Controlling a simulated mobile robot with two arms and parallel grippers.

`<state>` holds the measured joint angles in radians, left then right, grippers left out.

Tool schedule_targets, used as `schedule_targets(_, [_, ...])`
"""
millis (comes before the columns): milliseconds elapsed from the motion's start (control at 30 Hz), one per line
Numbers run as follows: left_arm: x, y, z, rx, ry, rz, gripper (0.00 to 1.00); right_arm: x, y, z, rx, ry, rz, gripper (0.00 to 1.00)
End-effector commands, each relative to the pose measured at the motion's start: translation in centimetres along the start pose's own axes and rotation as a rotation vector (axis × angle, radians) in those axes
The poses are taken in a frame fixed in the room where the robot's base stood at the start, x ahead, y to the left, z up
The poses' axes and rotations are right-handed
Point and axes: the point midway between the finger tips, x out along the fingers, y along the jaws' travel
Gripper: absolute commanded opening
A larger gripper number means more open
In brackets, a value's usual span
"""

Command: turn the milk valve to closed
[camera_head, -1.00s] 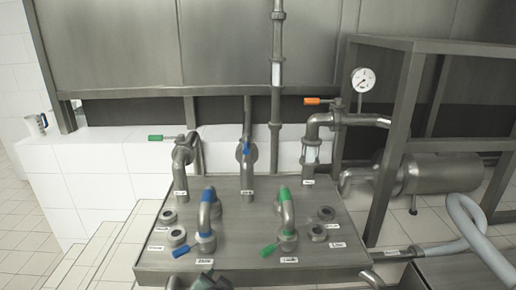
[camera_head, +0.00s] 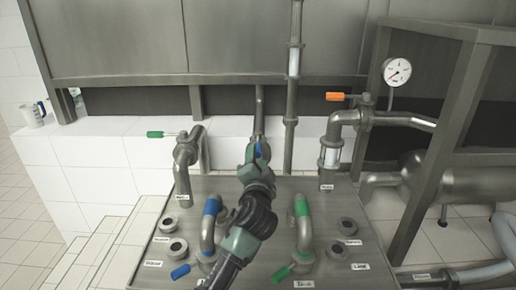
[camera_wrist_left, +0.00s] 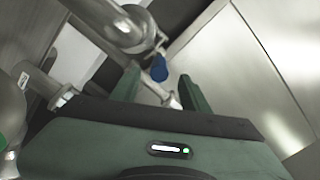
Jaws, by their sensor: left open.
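My left gripper (camera_head: 256,160) reaches up from the bottom centre to the middle back valve, whose blue handle (camera_head: 258,150) shows just at its fingertips. In the left wrist view the open fingers (camera_wrist_left: 160,80) point at this blue handle (camera_wrist_left: 159,68), which appears in the gap just beyond them. I cannot tell whether they touch it. The arm hides most of that valve's pipe. Other valves have a green handle (camera_head: 155,134) at the left and an orange handle (camera_head: 335,96) at the right, both lying sideways. The labels are too small to read which is milk. My right gripper is not in view.
A vertical pipe (camera_head: 292,90) stands behind. A gauge (camera_head: 397,71) and metal frame (camera_head: 440,140) stand at the right. White steps (camera_head: 110,240) lie left.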

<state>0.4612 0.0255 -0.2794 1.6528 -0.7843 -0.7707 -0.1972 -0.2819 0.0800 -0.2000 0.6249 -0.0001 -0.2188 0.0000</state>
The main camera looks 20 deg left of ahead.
Motion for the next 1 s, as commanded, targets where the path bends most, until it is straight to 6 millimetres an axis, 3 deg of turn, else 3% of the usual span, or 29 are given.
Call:
schedule_targets(100, [2.1,-0.1,0.0,0.002,-0.002,-0.001,0.46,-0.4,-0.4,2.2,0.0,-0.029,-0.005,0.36])
schedule_targets(233, [4.0,-0.1,0.0,0.0,-0.002,0.0,0.46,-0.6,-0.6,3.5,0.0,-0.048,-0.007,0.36])
schedule_targets(400, [5.2,0.0,0.1,-0.002,-0.002,0.001,0.46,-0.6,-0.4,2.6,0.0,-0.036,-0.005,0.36])
schedule_targets(667, [5.4,0.0,0.1,-0.002,-0.002,0.001,0.46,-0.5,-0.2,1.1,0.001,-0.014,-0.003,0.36])
schedule_targets(700, [5.4,0.0,0.1,-0.002,-0.002,0.001,0.43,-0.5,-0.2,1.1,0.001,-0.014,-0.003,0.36])
schedule_targets(867, [5.3,0.0,0.1,-0.002,-0.002,0.002,0.0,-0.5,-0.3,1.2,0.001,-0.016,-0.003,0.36])
schedule_targets(1000, [5.3,0.1,0.1,-0.002,-0.003,0.002,0.0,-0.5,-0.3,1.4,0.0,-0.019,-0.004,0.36])
